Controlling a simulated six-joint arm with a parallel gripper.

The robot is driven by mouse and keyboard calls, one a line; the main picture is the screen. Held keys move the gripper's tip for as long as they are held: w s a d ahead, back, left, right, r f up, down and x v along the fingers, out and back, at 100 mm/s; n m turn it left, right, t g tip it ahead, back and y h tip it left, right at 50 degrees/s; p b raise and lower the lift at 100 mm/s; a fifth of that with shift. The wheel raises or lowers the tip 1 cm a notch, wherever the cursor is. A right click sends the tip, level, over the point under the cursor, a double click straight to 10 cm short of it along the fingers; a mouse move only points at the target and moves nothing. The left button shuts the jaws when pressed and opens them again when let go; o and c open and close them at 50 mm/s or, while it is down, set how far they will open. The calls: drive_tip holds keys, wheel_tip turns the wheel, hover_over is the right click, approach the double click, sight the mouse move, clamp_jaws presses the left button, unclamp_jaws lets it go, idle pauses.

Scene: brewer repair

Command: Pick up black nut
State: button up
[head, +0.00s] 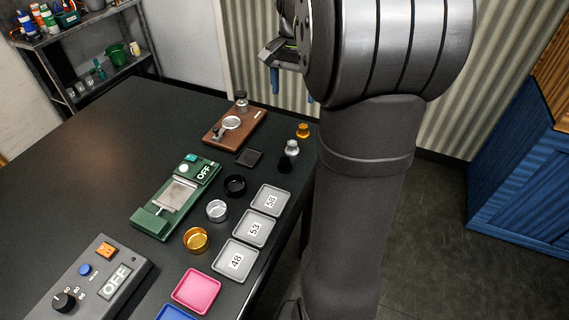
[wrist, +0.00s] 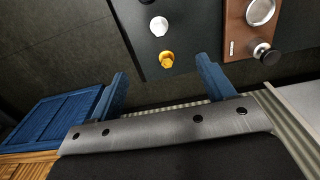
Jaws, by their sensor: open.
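The black nut (head: 285,163) stands on the dark table near its right edge, in a row with a silver nut (head: 292,147) and a gold nut (head: 303,131) behind it. In the wrist view, the gold nut (wrist: 167,60) lies between the lines of the fingers and the silver nut (wrist: 159,26) is farther off. A dark shape at the top edge there may be the black nut, mostly cut off. My gripper (wrist: 163,72) is open and empty, with blue fingers. In the head view, my gripper (head: 276,78) is raised beyond the table's far end, partly hidden by my arm.
Black (head: 235,185), silver (head: 217,210) and gold (head: 195,240) rings stand left of three numbered grey trays (head: 256,244). A brown board (head: 252,131) with a portafilter-like part and a green scale-like device (head: 150,222) lie farther left. The left tabletop is clear.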

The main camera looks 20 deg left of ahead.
drive_tip(key=c, duration=0.4)
drive_tip(key=shift+c, duration=0.2)
drive_tip(key=n, duration=1.5)
hover_over(285, 160)
drive_tip(key=f, duration=1.1)
drive_tip(key=shift+w+f, duration=0.25)
drive_tip(key=shift+f, duration=0.15)
drive_tip(key=shift+s+f, duration=0.15)
drive_tip(key=shift+f, duration=1.25)
drive_tip(key=shift+s+f, duration=0.1)
drive_tip(key=shift+f, duration=1.25)
